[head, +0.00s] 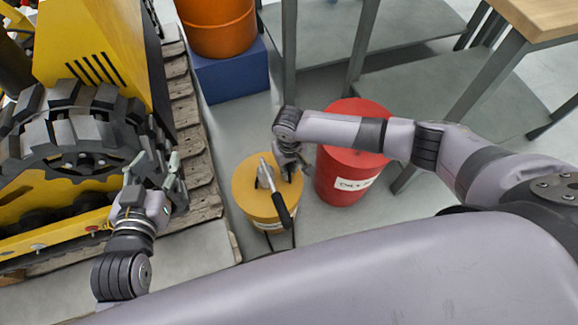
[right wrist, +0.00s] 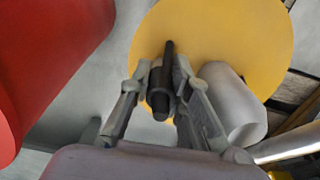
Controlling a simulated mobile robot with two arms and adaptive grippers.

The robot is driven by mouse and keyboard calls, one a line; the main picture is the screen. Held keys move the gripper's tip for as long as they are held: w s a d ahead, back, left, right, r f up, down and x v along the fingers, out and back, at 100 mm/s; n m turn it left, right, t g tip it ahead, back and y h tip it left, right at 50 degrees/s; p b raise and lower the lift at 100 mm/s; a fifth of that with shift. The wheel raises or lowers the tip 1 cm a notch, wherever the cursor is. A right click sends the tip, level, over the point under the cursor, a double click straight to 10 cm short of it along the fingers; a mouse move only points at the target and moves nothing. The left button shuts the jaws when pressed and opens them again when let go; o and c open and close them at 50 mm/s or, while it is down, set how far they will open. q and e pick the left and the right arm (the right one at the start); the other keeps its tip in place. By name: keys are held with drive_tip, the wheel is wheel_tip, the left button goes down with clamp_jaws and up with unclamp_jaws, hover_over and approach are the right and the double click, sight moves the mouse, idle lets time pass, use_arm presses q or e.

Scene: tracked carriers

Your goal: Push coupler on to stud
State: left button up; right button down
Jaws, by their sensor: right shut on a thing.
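My right gripper (right wrist: 160,92) is shut on a dark cylindrical piece, which looks like the coupler (right wrist: 160,102), above the yellow drum in the right wrist view. In the head view my right gripper (head: 291,172) is over the right side of that drum, partly hidden by its own wrist. I cannot make out the stud in either view.
The yellow drum (head: 243,183) carries a pump with a black-gripped lever (head: 281,210). A red drum (head: 335,185) stands close to its right. An orange drum (head: 217,25) sits on a blue block (head: 232,75) behind. Steel table legs (head: 360,45) stand at the back right.

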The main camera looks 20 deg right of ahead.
use_arm(q)
drive_tip(key=shift+r+g, duration=0.25)
drive_tip(key=shift+g, duration=0.05)
idle(1.0)
drive_tip(key=shift+a+f+p, duration=0.1)
drive_tip(key=shift+p, duration=0.3)
use_arm(e)
drive_tip(key=shift+w, duration=0.1)
use_arm(q)
drive_tip(key=shift+a+f+g, duration=0.1)
drive_tip(key=shift+f+g, duration=0.05)
drive_tip(key=shift+g, duration=0.15)
idle(0.5)
drive_tip(key=shift+s+a+f+g+y, duration=0.2)
drive_tip(key=shift+s+f+g, duration=0.15)
drive_tip(key=shift+f, duration=0.2)
drive_tip(key=shift+s+a+f+g+y, duration=0.2)
drive_tip(key=shift+s+f+g, duration=0.1)
drive_tip(key=shift+f, duration=0.2)
drive_tip(key=shift+s+f+p, duration=0.2)
drive_tip(key=shift+s+p, duration=0.05)
drive_tip(key=shift+p, duration=0.1)
drive_tip(key=shift+s+a+f+g, duration=0.25)
drive_tip(key=shift+s+f+g, duration=0.1)
drive_tip(key=shift+g, duration=0.1)
drive_tip(key=shift+w+d+r, duration=0.1)
use_arm(e)
drive_tip(key=shift+f, duration=0.4)
drive_tip(key=c, duration=1.4)
unclamp_jaws()
